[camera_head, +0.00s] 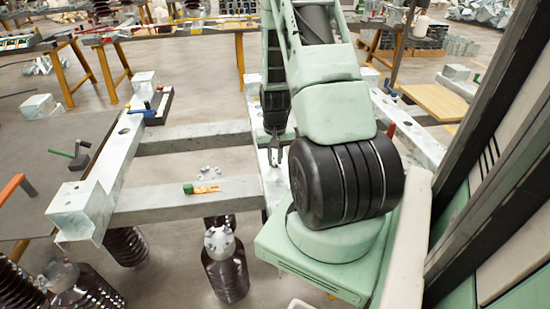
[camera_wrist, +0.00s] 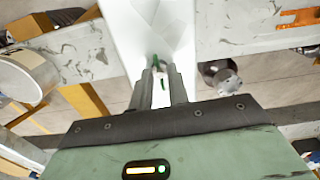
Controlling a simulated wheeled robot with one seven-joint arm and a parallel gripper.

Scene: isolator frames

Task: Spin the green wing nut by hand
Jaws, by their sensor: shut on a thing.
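The green wing nut (camera_wrist: 155,62) shows as small green pieces at and between my fingertips in the wrist view, over the white face of a metal beam (camera_wrist: 135,38). My gripper (camera_wrist: 162,76) is shut on it, one dark finger on each side. Most of the nut is hidden by the fingers. In the head view my gripper (camera_head: 275,155) points down at the middle beam, and I cannot make out the nut there.
A green and yellow tool (camera_head: 203,189) lies on the near cross beam (camera_head: 155,205). A blue-handled clamp (camera_head: 147,111) sits on the left beam. Dark ribbed insulators (camera_head: 226,268) stand below. A dark table (camera_head: 50,150) is at the left.

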